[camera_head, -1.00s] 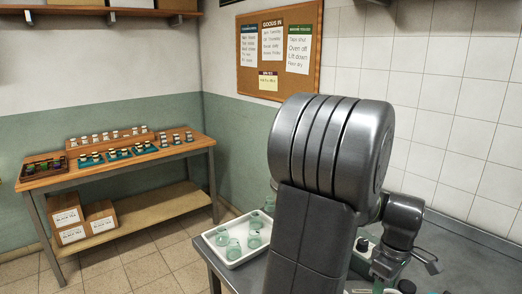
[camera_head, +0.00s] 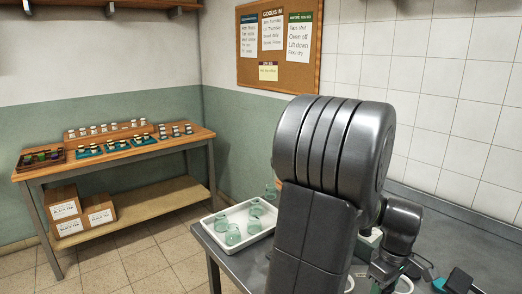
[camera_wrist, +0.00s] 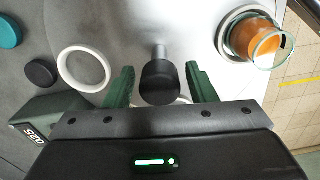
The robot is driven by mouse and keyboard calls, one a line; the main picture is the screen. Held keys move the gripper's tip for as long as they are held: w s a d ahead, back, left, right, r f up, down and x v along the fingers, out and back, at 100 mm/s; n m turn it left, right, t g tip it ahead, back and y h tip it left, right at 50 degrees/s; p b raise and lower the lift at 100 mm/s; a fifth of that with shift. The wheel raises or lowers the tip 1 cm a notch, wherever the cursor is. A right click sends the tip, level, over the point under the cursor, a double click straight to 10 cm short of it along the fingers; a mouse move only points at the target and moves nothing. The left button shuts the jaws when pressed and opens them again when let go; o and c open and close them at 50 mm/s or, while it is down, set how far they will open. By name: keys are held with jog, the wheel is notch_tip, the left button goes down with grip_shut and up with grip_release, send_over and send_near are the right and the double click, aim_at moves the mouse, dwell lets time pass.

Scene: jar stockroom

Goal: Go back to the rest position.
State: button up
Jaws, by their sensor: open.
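My gripper (camera_wrist: 160,88) shows in the wrist view with its two green fingers apart. It is open. A black knob on a grey metal rod (camera_wrist: 160,82) shows between the fingers; I cannot tell how far below them it is, and nothing is visibly gripped. In the head view my grey arm fills the middle right and hides part of the bench; the fingers are not clear there.
A glass jar with orange contents (camera_wrist: 258,42) is at the right in the wrist view. A white ring (camera_wrist: 83,48) and a dark lid (camera_wrist: 40,73) are at the left. In the head view, a white tray (camera_head: 218,215) of green jars is left of my arm. A wooden table (camera_head: 110,161) stands beyond.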

dwell(0.7)
jog(key=shift+n, duration=0.7)
notch_tip(320, 180, up, 9)
jog(key=p, duration=0.7)
jog(key=shift+f, duration=0.2)
notch_tip(320, 180, down, 9)
jog(key=b, duration=0.7)
jog(key=shift+r+m, duration=0.15)
jog(key=shift+m, duration=0.85)
jog(key=m+b, duration=0.1)
jog(key=m, duration=0.3)
jog(key=shift+m, duration=0.4)
jog(key=m+b, duration=0.1)
jog(key=m, duration=0.3)
jog(key=shift+m, duration=0.3)
jog(key=shift+m+b, duration=0.3)
jog(key=shift+m, duration=0.9)
